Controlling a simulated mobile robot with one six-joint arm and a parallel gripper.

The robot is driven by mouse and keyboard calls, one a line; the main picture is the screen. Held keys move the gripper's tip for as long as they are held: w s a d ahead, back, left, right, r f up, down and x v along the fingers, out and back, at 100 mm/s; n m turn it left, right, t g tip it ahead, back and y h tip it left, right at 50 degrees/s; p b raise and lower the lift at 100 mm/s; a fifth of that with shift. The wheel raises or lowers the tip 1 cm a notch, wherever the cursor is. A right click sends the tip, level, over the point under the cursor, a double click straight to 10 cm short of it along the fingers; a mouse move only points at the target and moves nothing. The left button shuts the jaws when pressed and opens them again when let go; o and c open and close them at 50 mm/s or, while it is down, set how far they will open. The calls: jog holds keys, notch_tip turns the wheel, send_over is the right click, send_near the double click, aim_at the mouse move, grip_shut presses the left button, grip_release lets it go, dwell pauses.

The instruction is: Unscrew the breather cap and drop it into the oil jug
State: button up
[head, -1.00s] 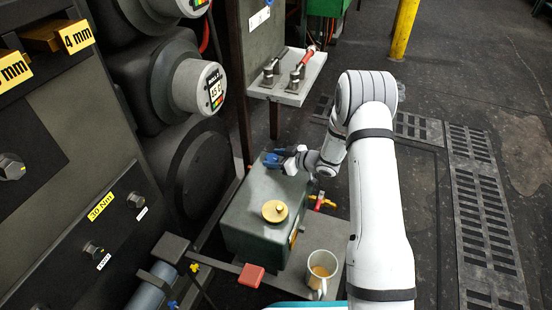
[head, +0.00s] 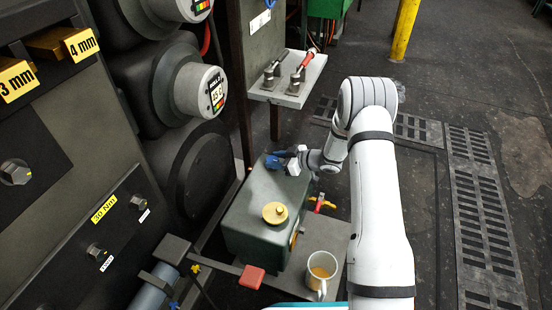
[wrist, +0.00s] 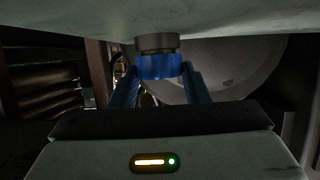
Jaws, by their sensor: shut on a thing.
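The blue breather cap (wrist: 160,66) sits at a dark collar (wrist: 157,43) against the green tank in the wrist view. My gripper (head: 275,161) is at the far end of the tank top in the head view, its blue fingers shut on the cap. The fingers hide most of the cap in the head view. I cannot tell how far the cap is unscrewed. The oil jug (head: 310,266), a pale mug-like vessel with amber oil, stands at the near right of the tank, apart from my gripper.
The green tank (head: 247,240) carries a brass cap (head: 275,213) on top. A red block (head: 252,277) and a red-and-yellow valve (head: 321,204) are near it. A shelf with clamps (head: 292,88) stands behind. Rollers and a panel are at left; open floor lies right.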

jog(key=shift+n+g, duration=0.4)
jog(key=shift+y, duration=0.3)
jog(key=shift+w+r+n+g+p, duration=0.1)
jog(key=shift+w+n+g+p, duration=0.05)
jog(key=shift+n+g+p, duration=0.45)
jog(key=shift+n+g+y, duration=0.3)
jog(key=shift+n+g, duration=0.2)
jog(key=shift+g, duration=0.1)
jog(key=shift+w+g, duration=0.1)
jog(key=shift+g, duration=0.2)
jog(key=shift+w+n+g+b, duration=0.1)
jog(key=shift+n+g+b, duration=0.25)
jog(key=shift+n+g, duration=0.5)
jog(key=shift+r+p, duration=0.2)
jog(key=shift+p, duration=0.1)
